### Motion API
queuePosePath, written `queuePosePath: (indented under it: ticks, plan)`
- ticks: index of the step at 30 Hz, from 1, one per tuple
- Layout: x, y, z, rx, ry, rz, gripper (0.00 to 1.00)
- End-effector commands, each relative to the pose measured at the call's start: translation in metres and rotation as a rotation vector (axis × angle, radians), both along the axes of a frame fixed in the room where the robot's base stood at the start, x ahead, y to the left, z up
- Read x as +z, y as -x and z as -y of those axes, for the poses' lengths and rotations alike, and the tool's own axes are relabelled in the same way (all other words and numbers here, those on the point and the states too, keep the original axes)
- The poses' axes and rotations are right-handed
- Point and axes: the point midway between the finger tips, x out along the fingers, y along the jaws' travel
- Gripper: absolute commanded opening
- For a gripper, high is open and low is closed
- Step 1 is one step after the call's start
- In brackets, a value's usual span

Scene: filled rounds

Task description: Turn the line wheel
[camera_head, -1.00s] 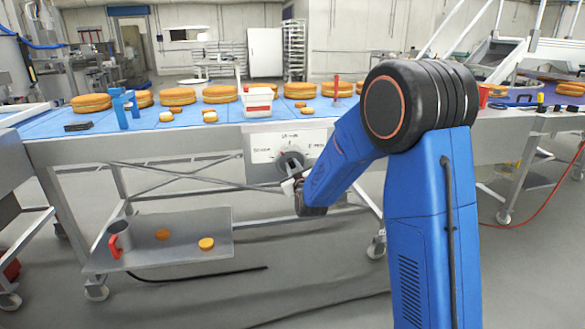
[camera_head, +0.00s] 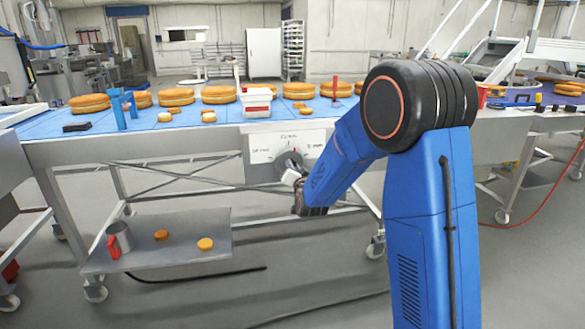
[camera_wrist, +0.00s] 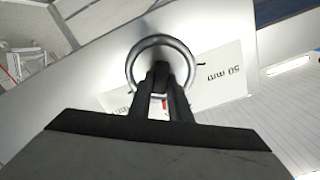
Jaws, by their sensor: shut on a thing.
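The fingers hide the wheel's middle. A small red mark shows between the fingers in the wrist view.
A blue conveyor (camera_head: 52,128) above carries several round cakes and a white tub (camera_head: 257,103). A lower shelf (camera_head: 185,257) holds a metal jug (camera_head: 119,238) with a red handle and two small rounds. Floor in front is open.

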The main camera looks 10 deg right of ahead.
Motion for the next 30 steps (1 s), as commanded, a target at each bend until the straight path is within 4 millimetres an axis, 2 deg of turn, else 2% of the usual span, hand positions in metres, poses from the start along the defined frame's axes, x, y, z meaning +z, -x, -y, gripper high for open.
queuePosePath:
  ticks: [21,30]
  plan:
    - [-0.0043,0.0005,0.0026,-0.002,-0.672,-0.003,0.0]
    - [-0.0056,0.0006,0.003,-0.002,-0.893,-0.003,0.0]
